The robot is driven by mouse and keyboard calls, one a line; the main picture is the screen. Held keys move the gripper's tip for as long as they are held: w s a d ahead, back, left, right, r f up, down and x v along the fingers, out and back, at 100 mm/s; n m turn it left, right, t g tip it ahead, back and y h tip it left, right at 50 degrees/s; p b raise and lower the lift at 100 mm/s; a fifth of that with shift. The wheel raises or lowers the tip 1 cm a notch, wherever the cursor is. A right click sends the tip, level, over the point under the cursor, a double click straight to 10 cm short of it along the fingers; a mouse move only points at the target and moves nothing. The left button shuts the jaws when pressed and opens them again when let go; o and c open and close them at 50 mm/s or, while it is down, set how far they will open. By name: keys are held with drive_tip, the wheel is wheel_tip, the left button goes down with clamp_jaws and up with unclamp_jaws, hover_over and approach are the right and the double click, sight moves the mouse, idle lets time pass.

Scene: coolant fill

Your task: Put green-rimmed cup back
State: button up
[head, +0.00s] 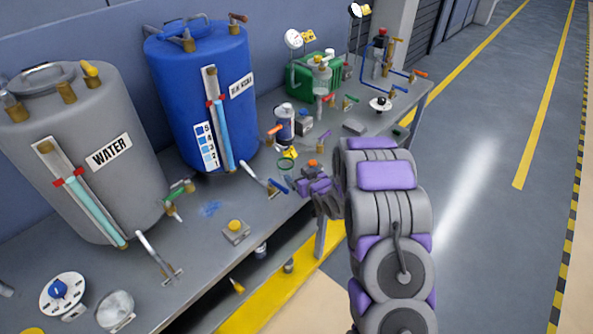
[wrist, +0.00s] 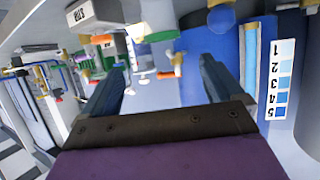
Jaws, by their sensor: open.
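My gripper (head: 300,181) is just right of and nearer than the cup, at the bench's front edge. In the wrist view my gripper (wrist: 163,66) has its two dark blue fingers spread wide, with nothing visibly held between them.
A blue drum (head: 205,90) and a grey WATER tank (head: 75,145) stand at the bench's back. A lever (head: 262,177) rises left of my gripper. A dark can (head: 284,122) and a green box (head: 314,75) stand behind. Open floor (head: 480,180) lies right.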

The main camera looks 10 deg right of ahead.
drive_tip(key=s+d+r+m+g+h, duration=0.1)
drive_tip(key=s+d+r+g+h, duration=0.15)
drive_tip(key=s+r, duration=0.5)
drive_tip(key=s+d+r+m+g+h, duration=0.15)
drive_tip(key=s+r+g, duration=0.3)
drive_tip(key=s, duration=0.55)
drive_tip(key=s+a+r+g, duration=0.2)
drive_tip(key=s+r, duration=0.1)
drive_tip(key=s, duration=0.9)
drive_tip(key=s+a+r+g, duration=0.3)
drive_tip(key=s, duration=0.9)
drive_tip(key=s+a+r+g+y, duration=0.1)
drive_tip(key=s+a+r+g, duration=0.1)
drive_tip(key=s, duration=0.9)
drive_tip(key=shift+s+a+r+g, duration=0.2)
drive_tip(key=shift+s+r+g, duration=0.2)
drive_tip(key=shift+r, duration=0.2)
